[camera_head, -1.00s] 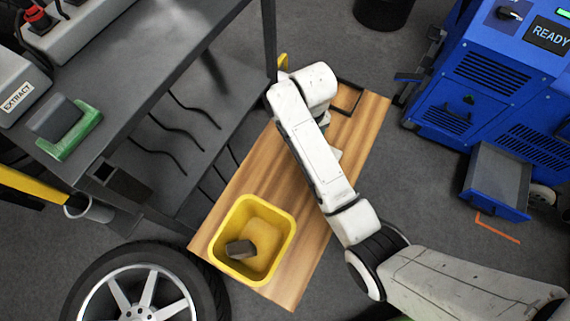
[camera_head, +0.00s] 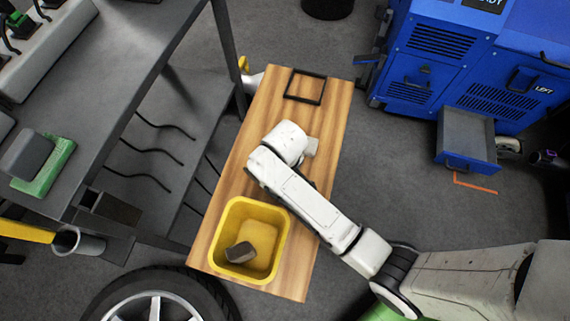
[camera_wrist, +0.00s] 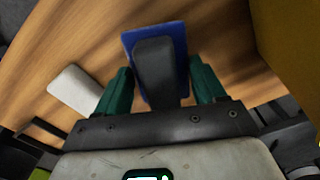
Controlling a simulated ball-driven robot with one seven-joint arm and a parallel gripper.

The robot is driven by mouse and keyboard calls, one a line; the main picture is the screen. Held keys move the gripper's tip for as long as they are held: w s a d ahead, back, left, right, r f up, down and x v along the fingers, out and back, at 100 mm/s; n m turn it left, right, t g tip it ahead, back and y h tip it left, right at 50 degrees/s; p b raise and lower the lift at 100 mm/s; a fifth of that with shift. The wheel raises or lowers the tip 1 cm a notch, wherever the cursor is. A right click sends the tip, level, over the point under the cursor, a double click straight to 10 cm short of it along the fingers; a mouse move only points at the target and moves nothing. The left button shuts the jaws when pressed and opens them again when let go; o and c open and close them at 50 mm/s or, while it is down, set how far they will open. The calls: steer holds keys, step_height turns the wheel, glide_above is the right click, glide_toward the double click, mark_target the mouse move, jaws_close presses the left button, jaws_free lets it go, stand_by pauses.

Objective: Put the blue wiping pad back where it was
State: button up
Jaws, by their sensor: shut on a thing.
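In the wrist view my gripper (camera_wrist: 160,82) is shut on the dark grey handle of the blue wiping pad (camera_wrist: 181,42). The flat blue pad shows around the handle, between the two green fingers, with the wooden bench top behind it. I cannot tell whether the pad touches the wood. In the head view my arm hides the gripper and the pad. A thin black square outline (camera_head: 323,90) lies empty on the far end of the wooden bench top (camera_head: 262,118).
A yellow bin (camera_head: 212,245) with a yellow sponge (camera_head: 259,238) and dark block (camera_head: 240,252) stands on the bench's near end. A white block (camera_wrist: 75,90) lies beside the pad. A grey shelf (camera_head: 110,75) is left; a blue machine (camera_head: 430,85) with an open drawer is right.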

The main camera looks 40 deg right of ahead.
steer(key=shift+f+b, duration=0.35)
steer(key=shift+f, duration=1)
steer(key=o, duration=0.9)
steer(key=shift+f, duration=0.1)
steer(key=shift+o, duration=0.2)
step_height(320, 180, up, 12)
steer(key=p, duration=0.4)
steer(key=s+d+r+m, duration=0.1)
steer(key=s+d, duration=0.3)
steer(key=s, duration=0.4)
steer(key=s+d+r+m+t, duration=0.1)
steer(key=s+d+r+m, duration=0.1)
steer(key=s, duration=0.6)
steer(key=shift+s+d+r, duration=0.15)
steer(key=shift+d+r, duration=0.05)
steer(key=shift+d, duration=0.65)
